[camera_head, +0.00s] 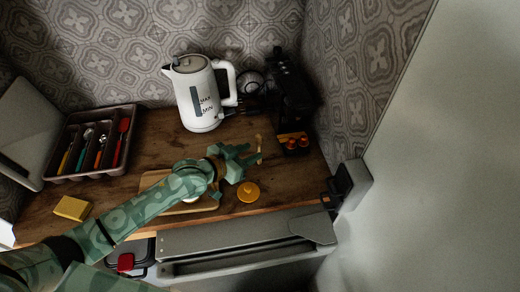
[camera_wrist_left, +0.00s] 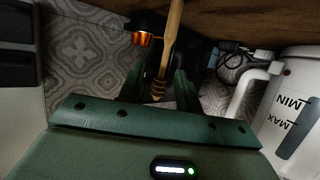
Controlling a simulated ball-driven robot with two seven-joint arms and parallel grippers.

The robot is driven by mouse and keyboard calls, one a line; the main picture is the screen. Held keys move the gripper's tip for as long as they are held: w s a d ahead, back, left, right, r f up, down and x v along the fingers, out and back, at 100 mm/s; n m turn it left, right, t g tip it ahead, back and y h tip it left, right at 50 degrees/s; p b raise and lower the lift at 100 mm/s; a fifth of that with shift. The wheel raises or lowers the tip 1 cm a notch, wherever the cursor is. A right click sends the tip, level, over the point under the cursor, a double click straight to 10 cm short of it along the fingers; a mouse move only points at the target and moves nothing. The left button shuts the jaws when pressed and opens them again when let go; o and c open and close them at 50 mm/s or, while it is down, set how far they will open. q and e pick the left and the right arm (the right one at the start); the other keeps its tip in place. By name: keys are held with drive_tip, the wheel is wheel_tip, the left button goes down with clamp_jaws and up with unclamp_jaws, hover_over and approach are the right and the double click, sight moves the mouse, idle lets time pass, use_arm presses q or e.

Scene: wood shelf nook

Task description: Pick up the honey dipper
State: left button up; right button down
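The honey dipper (camera_head: 259,146) is a slim, pale wooden stick at the right of the counter, just beyond the fingertips of my left gripper (camera_head: 243,157). In the left wrist view the honey dipper (camera_wrist_left: 170,42) runs down from the top edge, with its grooved head between the two dark green fingers of the left gripper (camera_wrist_left: 160,88). The fingers stand apart, with gaps beside the grooved head. Whether they touch it cannot be seen. My right gripper is in neither view.
A white kettle (camera_head: 198,97) stands behind the gripper. A black coffee machine (camera_head: 291,92) is at the back right. A yellow round object (camera_head: 248,192) lies near the front edge. A cutting board (camera_head: 152,178) lies under my arm. A cutlery tray (camera_head: 92,143) and sponge (camera_head: 72,208) are left.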

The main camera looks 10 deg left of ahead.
sight(260, 147)
use_arm(q)
drive_tip(key=shift+w+d+f, duration=0.1)
drive_tip(key=shift+w, duration=0.15)
drive_tip(key=b+x, duration=0.1)
drive_tip(key=x, duration=0.4)
drive_tip(key=shift+w+a+b, duration=0.15)
drive_tip(key=shift+a+b, duration=0.1)
drive_tip(key=shift+b, duration=0.1)
clamp_jaws()
